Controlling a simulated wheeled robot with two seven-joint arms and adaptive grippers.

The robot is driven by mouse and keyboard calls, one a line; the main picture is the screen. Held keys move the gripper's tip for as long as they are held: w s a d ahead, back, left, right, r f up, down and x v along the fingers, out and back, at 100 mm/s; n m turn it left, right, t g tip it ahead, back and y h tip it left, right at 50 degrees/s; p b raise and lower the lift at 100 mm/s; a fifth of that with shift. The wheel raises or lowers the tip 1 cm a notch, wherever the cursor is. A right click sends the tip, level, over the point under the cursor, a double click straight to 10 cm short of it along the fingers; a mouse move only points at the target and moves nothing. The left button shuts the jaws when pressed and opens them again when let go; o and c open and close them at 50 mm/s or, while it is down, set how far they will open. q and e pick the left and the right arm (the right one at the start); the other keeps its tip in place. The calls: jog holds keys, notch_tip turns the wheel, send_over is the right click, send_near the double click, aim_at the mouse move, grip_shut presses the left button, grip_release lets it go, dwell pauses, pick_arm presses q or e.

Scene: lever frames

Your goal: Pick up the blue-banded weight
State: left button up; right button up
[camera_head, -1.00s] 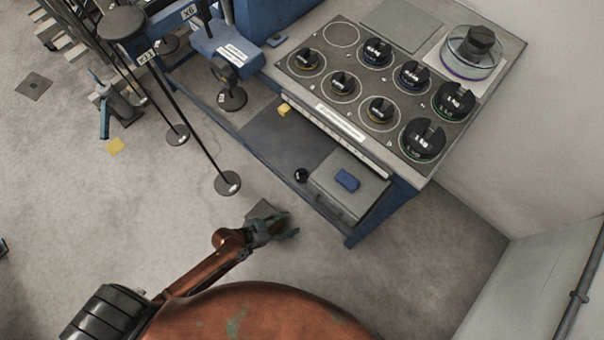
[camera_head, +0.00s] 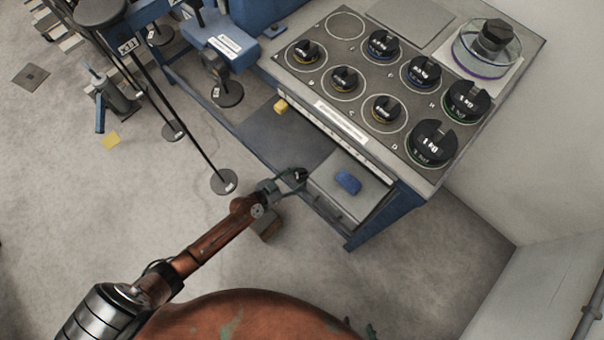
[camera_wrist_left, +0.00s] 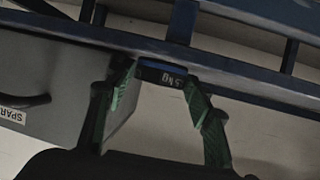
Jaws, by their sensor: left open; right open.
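A small black weight (camera_head: 299,175) sits at the front edge of the lower shelf, left of a grey box. In the left wrist view a dark weight with a blue band (camera_wrist_left: 162,72) and a label ending in "5 kg" shows between the fingertips. My left gripper (camera_head: 288,183) is open at this weight, one finger on each side; I cannot tell if they touch it. Two more blue-banded weights, one (camera_head: 380,46) behind the other (camera_head: 421,72), sit on the upper tray. Only small dark tips of my right gripper (camera_head: 359,327) show at the bottom edge.
The grey box (camera_head: 348,200) with a blue block (camera_head: 348,181) on top stands close right of the left gripper. The blue bench frame (camera_head: 410,208) and upper weight tray (camera_head: 340,70) are above. A hanging rod with a disc (camera_head: 224,182) is to the left.

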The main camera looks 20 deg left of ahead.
pick_arm(q)
jog(key=shift+w, duration=0.1)
jog(key=c, duration=1)
jog(key=shift+c, duration=0.6)
jog(key=shift+r, duration=0.1)
